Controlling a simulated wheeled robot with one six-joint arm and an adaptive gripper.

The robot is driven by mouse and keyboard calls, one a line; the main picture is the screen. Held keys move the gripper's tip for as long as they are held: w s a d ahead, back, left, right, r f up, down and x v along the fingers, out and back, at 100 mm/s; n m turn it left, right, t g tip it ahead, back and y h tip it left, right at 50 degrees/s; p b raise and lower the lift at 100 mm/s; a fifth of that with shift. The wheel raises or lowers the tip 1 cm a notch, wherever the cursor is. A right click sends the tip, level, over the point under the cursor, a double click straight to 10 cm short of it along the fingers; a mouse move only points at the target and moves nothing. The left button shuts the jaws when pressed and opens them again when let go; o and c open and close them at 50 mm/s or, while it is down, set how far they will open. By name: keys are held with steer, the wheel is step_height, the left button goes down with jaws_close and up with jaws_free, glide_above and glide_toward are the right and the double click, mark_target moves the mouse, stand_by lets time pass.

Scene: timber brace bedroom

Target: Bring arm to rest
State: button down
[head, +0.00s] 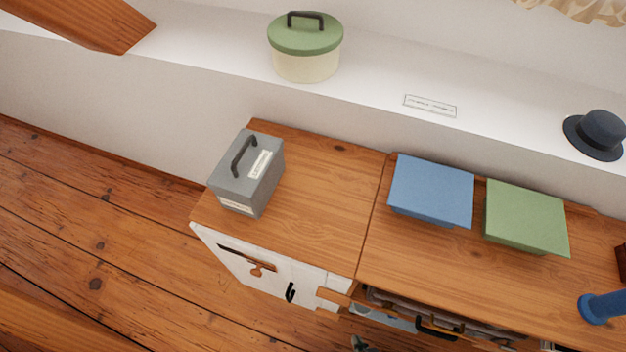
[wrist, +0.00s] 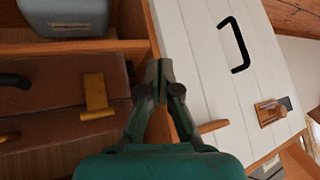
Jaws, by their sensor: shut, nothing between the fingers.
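My gripper (wrist: 158,72) shows in the wrist view, its dark green fingers together and empty. Its tips are in front of the edge between open wooden shelving and a white door (wrist: 207,50) with a black handle (wrist: 236,45); I cannot tell whether they touch. In the head view the gripper is not clearly visible; a small dark shape at the bottom edge is too cut off to tell.
A grey box (head: 240,185), a blue box (head: 431,190) and a green box (head: 524,217) stand on the wooden cabinet top (head: 320,190). A round green-lidded box (head: 306,60) and dark hat (head: 596,135) sit on the white ledge. A brown case (wrist: 60,105) fills a shelf.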

steer(key=s+d+r+t, duration=0.1)
steer(key=s+r+t, duration=0.1)
steer(key=r, duration=0.9)
steer(key=s+d+r+t+h, duration=0.1)
steer(key=s+d+r+t, duration=0.1)
steer(key=r, duration=0.9)
steer(key=s+d+r+t+h, duration=0.1)
steer(key=s+d+r+t, duration=0.1)
steer(key=r, duration=0.9)
steer(key=shift+s+d+r+n+t, duration=0.2)
steer(key=shift+r+n+t, duration=0.15)
steer(key=shift+t, duration=0.15)
